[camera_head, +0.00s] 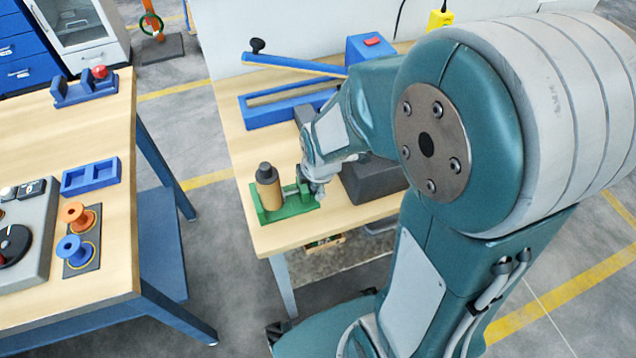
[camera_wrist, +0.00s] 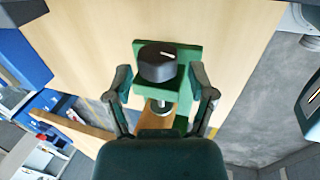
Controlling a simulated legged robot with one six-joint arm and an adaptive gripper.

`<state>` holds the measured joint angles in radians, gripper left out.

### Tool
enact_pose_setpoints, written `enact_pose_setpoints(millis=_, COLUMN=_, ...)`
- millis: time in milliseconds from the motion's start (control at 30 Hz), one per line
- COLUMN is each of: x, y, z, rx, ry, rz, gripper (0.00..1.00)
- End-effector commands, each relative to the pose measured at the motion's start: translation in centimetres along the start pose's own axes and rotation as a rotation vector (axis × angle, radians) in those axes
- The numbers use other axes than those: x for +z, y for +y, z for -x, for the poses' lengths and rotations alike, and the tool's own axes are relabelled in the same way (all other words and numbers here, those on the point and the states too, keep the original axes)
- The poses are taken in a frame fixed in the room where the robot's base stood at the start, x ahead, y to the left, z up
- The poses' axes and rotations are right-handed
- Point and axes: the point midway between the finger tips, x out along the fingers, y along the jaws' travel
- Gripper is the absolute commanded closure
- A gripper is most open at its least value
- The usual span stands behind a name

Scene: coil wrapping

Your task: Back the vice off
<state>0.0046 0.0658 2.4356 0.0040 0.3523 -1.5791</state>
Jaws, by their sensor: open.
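The green vice (camera_head: 289,207) stands near the front edge of the back bench, with a tan cylinder with a dark top (camera_head: 268,190) at its left end. In the wrist view the vice (camera_wrist: 190,54) shows a black round knob (camera_wrist: 157,64) with a white mark, and a metal screw with a disc (camera_wrist: 160,107) below it. My gripper (camera_wrist: 160,72) is open, one finger on each side of the knob in the picture, with a visible gap at both sides. In the head view my gripper (camera_head: 311,187) is at the vice's right end, and my wrist partly hides that end.
A blue fixture with a lever (camera_head: 290,104) and a dark grey block (camera_head: 372,180) stand on the back bench (camera_head: 232,130). The left bench holds orange (camera_head: 76,214) and blue spools (camera_head: 73,249), a blue tray (camera_head: 91,176) and a control box (camera_head: 25,235). A floor gap separates the benches.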

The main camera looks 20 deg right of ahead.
Motion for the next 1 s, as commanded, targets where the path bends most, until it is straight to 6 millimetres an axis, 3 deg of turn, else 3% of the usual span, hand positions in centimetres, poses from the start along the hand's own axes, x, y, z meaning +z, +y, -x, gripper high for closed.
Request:
enact_pose_setpoints(millis=500, x=0.0, y=0.9, z=-0.1, rx=-0.304, ry=0.0, rz=0.0, gripper=0.29)
enact_pose_setpoints(millis=833, x=0.0, y=1.0, z=0.0, rx=-0.328, ry=0.0, rz=0.0, gripper=0.29)
enact_pose_setpoints(millis=1000, x=0.0, y=1.4, z=-0.3, rx=-0.453, ry=0.0, rz=0.0, gripper=0.29)
